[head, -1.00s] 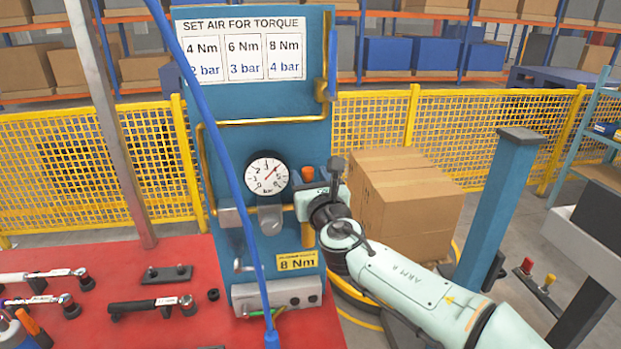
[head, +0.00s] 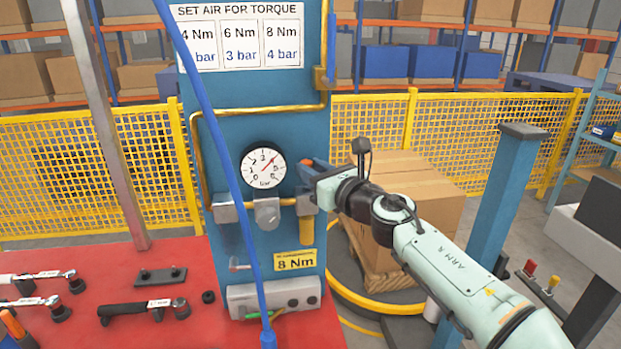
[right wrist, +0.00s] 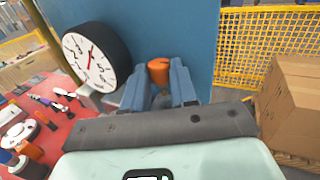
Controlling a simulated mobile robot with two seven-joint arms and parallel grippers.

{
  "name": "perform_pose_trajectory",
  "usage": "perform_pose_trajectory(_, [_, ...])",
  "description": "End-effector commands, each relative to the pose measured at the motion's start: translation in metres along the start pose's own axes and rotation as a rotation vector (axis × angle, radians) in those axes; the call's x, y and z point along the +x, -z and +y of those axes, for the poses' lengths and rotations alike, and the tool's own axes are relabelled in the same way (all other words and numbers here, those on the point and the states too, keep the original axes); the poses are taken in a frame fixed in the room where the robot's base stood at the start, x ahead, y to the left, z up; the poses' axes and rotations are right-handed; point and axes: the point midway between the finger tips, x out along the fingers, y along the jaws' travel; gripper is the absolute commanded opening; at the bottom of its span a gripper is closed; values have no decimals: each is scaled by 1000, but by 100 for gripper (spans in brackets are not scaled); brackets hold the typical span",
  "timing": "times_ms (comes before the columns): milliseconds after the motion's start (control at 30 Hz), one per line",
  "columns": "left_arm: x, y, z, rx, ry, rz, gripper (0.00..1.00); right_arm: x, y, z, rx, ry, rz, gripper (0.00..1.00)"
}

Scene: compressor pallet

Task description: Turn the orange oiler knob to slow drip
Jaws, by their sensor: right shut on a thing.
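The orange oiler knob (right wrist: 158,70) shows between the two blue-grey fingers of my right gripper (right wrist: 160,90) in the right wrist view. In the head view only a bit of the knob (head: 307,162) shows, as my right gripper (head: 310,172) covers most of it. The right gripper is shut on the knob, coming in from the right. Below it hangs the oiler's amber bowl (head: 306,231) on the blue panel (head: 231,105). Any mark on the knob's setting is hidden. My left gripper is not in view.
A pressure gauge (head: 263,168) sits just left of the knob, close to the gripper. A blue hose (head: 225,145) hangs in front of the panel. Torque wrenches (head: 145,306) lie on the red table (head: 130,260). Cardboard boxes (head: 425,200) stand behind my right arm.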

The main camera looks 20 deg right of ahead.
Motion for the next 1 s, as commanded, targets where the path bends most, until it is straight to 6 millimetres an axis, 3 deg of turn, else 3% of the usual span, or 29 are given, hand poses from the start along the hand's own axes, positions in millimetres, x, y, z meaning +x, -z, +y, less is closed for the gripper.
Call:
perform_pose_trajectory(433, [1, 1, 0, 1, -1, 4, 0, -1, 0, -2, -3, -31, -2, 0])
perform_pose_trajectory(467, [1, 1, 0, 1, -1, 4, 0, -1, 0, -2, -3, -31, -2, 37])
perform_pose_trajectory(500, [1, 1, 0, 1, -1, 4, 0, -1, 0, -1, -3, -31, -2, 50])
perform_pose_trajectory(533, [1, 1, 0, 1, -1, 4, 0, -1, 0, -1, -3, -31, -2, 52])
perform_pose_trajectory(833, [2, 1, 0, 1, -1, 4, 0, -2, 0, -1, -2, -32, -2, 52])
perform_pose_trajectory(1000, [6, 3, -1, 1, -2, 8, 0, -19, 0, -2, -3, -30, -3, 52])
